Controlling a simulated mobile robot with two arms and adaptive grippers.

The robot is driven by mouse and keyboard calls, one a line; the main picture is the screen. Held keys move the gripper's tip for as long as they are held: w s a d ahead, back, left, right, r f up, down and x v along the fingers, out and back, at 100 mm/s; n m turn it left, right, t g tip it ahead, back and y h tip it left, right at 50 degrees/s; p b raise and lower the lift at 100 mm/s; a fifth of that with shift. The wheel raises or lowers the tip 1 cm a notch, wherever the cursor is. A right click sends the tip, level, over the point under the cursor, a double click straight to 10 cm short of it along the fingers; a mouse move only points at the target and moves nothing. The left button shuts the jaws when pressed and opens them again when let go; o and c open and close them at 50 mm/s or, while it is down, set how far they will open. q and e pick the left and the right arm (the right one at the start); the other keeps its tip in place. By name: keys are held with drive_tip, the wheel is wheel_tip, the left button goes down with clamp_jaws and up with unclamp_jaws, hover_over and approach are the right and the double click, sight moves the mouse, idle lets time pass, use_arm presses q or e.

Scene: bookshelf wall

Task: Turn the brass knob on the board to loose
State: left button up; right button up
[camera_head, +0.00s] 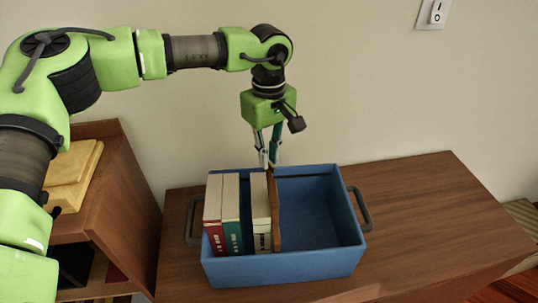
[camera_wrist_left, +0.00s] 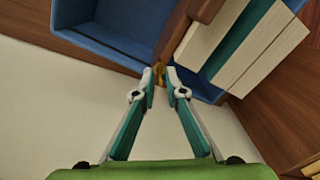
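A wooden board (camera_head: 276,212) stands upright as a divider in a blue crate (camera_head: 283,268), to the right of the books. In the left wrist view the board (camera_wrist_left: 178,38) runs up from a small brass knob (camera_wrist_left: 158,74) at its near end. My left gripper (camera_head: 267,164) points down over the back end of the board. In the left wrist view its fingertips (camera_wrist_left: 160,76) are parted on either side of the knob, with a narrow gap still showing. The knob is too small to make out in the head view, and its setting cannot be read. My right gripper is out of view.
Several books (camera_head: 231,215) stand in the left part of the crate; its right part is empty. The crate sits on a brown wooden cabinet top (camera_head: 430,220), clear to the right. A wooden shelf unit (camera_head: 128,185) stands at left. The wall is close behind.

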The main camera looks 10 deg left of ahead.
use_arm(q)
drive_tip(key=shift+f, duration=0.6)
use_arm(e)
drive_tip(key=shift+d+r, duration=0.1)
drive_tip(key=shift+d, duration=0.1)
use_arm(q)
clamp_jaws()
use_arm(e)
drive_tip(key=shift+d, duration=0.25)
